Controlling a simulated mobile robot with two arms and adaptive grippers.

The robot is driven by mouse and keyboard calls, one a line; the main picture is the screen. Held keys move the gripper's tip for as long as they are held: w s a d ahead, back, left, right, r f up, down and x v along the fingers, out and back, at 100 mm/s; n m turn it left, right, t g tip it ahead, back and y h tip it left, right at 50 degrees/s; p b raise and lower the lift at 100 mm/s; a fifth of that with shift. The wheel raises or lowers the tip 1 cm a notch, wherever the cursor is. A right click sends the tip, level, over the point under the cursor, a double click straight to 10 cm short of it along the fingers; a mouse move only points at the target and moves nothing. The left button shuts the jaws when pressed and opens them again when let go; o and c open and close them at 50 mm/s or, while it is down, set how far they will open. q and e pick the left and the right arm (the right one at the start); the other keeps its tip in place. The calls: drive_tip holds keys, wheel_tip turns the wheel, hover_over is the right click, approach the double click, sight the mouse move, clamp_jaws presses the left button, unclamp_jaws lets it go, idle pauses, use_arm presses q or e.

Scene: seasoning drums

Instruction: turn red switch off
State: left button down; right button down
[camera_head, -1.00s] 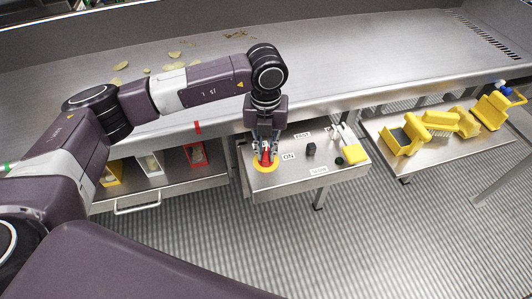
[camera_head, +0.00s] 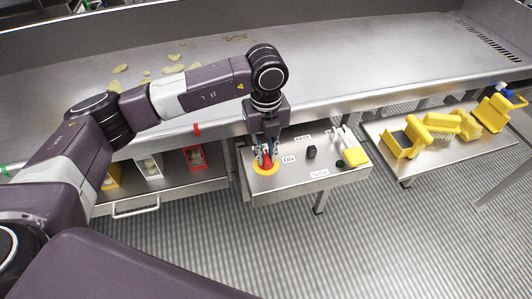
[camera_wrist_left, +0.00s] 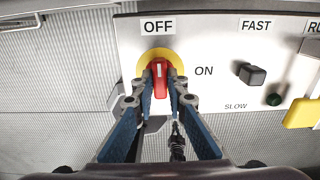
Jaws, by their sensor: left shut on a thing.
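The red switch (camera_wrist_left: 159,88) sits on a round yellow plate (camera_wrist_left: 145,60) on the grey control panel. In the left wrist view its handle stands upright in the picture, and its white mark points up towards the OFF label (camera_wrist_left: 158,26). The ON label (camera_wrist_left: 204,71) is to its right. My left gripper (camera_wrist_left: 161,82) is shut on the switch, with one finger on each side of the handle. In the head view the left gripper (camera_head: 266,162) reaches down onto the switch (camera_head: 267,158), and the fingers partly hide it. My right gripper is not in view.
To the right of the switch on the panel are a black knob (camera_wrist_left: 252,74) between FAST and SLOW labels, a dark green button (camera_wrist_left: 273,99) and a yellow block (camera_wrist_left: 302,113). A long metal trough (camera_head: 350,65) runs behind.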

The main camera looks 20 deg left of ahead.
sight(266, 156)
use_arm(q)
drive_tip(key=shift+w+r, duration=0.1)
drive_tip(key=shift+r, duration=0.05)
drive_tip(key=c, duration=1.9)
unclamp_jaws()
drive_tip(key=shift+c, duration=0.2)
wheel_tip(266, 156, up, 12)
